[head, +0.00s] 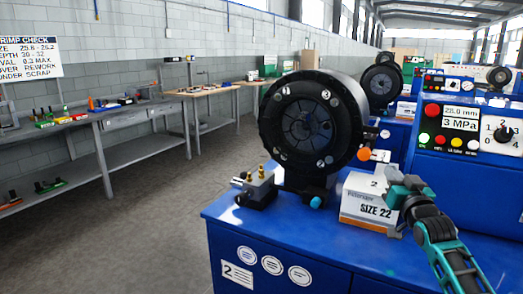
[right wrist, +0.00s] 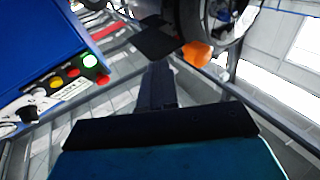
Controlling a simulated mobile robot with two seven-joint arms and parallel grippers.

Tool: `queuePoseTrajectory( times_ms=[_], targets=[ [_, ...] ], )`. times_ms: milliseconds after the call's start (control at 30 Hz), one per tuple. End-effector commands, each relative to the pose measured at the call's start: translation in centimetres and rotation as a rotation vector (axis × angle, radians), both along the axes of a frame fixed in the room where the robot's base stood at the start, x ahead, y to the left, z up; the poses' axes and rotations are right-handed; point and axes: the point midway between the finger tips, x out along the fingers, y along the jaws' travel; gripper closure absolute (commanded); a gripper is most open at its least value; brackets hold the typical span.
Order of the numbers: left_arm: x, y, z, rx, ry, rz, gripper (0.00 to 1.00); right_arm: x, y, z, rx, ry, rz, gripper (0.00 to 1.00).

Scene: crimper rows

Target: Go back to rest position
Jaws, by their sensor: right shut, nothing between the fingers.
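My right gripper (head: 396,182) is in front of the blue machine at the right of the head view, with its teal and black arm coming in from the lower right. It is shut and empty. In the right wrist view its dark fingers (right wrist: 157,82) are together, pointing away from the camera. In the head view it is close to the right side of a white and brown SIZE 22 box (head: 362,207); I cannot tell whether they touch. My left gripper is not in view.
A black round crimper head (head: 312,128) stands on the blue bench (head: 285,226), beside a brass-fitted block (head: 257,190). An orange knob (head: 364,154) and a control panel (head: 462,125) are near my right gripper. Workbenches (head: 125,108) line the left wall; the floor between is clear.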

Motion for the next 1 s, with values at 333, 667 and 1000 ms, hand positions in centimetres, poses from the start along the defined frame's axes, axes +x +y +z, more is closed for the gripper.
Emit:
queuePoseTrajectory(
  times_ms=[333, 667, 1000],
  targets=[
    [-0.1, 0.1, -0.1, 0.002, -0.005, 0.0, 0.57, -3.1, 1.0, -10.0, -0.429, 0.273, -0.071, 1.0],
    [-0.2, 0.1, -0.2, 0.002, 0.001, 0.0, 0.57, -14.8, 7.7, -23.6, -0.368, 0.462, 0.078, 1.0],
    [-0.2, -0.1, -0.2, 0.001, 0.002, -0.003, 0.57, -32.0, 13.9, -32.0, -0.239, 0.685, 0.196, 1.0]
  ],
)
